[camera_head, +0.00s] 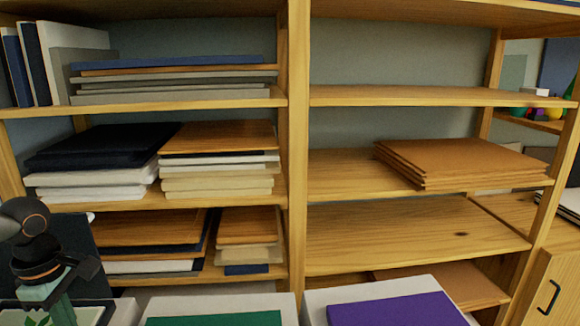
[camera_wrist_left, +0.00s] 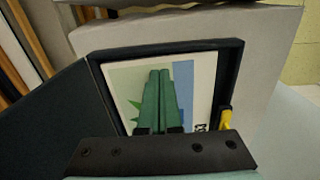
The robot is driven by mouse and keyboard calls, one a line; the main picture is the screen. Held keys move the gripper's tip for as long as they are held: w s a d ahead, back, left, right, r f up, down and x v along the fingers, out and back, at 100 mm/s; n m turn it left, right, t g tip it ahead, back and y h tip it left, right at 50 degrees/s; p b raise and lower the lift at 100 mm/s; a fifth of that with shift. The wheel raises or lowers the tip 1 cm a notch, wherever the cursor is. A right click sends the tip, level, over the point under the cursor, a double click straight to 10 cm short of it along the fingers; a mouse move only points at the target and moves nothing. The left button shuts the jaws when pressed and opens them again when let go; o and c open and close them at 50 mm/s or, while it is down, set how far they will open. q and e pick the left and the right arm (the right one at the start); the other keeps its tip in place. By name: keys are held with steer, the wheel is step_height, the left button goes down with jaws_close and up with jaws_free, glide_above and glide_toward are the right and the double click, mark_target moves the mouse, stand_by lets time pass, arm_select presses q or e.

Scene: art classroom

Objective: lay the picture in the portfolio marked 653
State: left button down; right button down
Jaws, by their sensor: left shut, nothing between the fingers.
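An open dark portfolio (camera_wrist_left: 238,70) with a raised rim shows in the left wrist view. Its dark cover (camera_wrist_left: 50,120) stands opened out on the left, and the cover also shows at the lower left of the head view (camera_head: 88,245). A picture (camera_wrist_left: 201,75) with a pale border, a blue band and green shapes lies inside the rim. A yellow tag (camera_wrist_left: 225,118) is at the right side; dark digits beside it are partly hidden and not fully readable. My left gripper (camera_wrist_left: 160,75) is shut and empty over the picture; it also shows in the head view (camera_head: 62,312). My right gripper is out of view.
A green portfolio (camera_head: 215,319) and a purple portfolio (camera_head: 395,312) lie on pale stands along the front. Behind them a wooden shelf unit (camera_head: 297,150) holds stacks of boards and folders. Its upper right shelf (camera_head: 400,96) is empty.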

arm_select(q)
steer(key=shift+a+r+p, duration=0.2)
steer(key=shift+r+p, duration=0.3)
steer(key=shift+r, duration=0.25)
steer(key=shift+d+r+p, duration=0.1)
steer(key=shift+r+p, duration=1.35)
steer(key=shift+r, duration=1.2)
steer(key=shift+f, duration=0.1)
